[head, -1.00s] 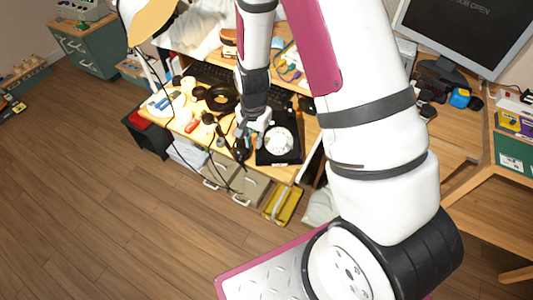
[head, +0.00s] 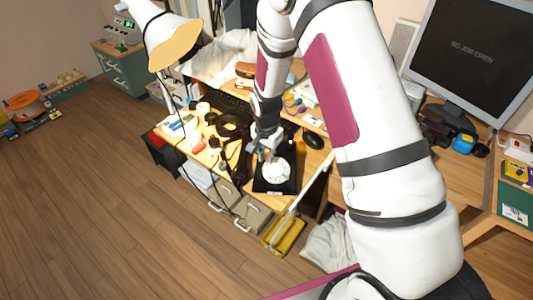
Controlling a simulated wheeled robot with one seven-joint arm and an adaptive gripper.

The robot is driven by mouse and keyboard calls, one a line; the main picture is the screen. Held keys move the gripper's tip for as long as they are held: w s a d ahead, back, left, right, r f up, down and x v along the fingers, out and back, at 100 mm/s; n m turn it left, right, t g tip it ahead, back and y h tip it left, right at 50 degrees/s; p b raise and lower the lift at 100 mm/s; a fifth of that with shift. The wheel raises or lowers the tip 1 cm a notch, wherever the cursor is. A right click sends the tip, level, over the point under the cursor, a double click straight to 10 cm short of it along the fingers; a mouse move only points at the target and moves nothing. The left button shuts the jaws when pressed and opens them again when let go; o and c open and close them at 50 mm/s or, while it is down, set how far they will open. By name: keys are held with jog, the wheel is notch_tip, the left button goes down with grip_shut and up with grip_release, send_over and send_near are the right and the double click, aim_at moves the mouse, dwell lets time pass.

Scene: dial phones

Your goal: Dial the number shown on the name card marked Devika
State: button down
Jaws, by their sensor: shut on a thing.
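A black phone (head: 262,186) with a round white dial (head: 277,171) stands near the front edge of the cluttered desk, in the head view. My gripper (head: 264,153) is at the dial's upper left edge, pointing down. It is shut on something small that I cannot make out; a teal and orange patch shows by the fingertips. I cannot tell whether it touches the dial. A dark curved thing (head: 241,166), perhaps the handset, lies left of the phone. I cannot pick out a name card marked Devika or read any number.
A lamp (head: 172,40) stands at the desk's left, near several small tools. A black mouse (head: 313,140) lies right of the phone. A monitor (head: 468,55) stands at the right. Drawers (head: 250,215) and a yellow tray (head: 285,236) are below. Open wooden floor (head: 120,220) is at left.

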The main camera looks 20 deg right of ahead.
jog(key=shift+w+f, duration=0.2)
jog(key=shift+f, duration=0.3)
jog(key=shift+d, duration=0.1)
jog(key=shift+w+f+b, duration=0.15)
jog(key=shift+f+b, duration=0.2)
jog(key=shift+b, duration=0.15)
jog(key=shift+w+d+f+b, duration=0.1)
jog(key=shift+w+f+b, duration=0.1)
jog(key=shift+f+b, duration=0.2)
dwell(0.6)
dwell(0.3)
jog(key=shift+w+d+r, duration=0.15)
jog(key=shift+w+d, duration=0.1)
jog(key=shift+d, duration=0.3)
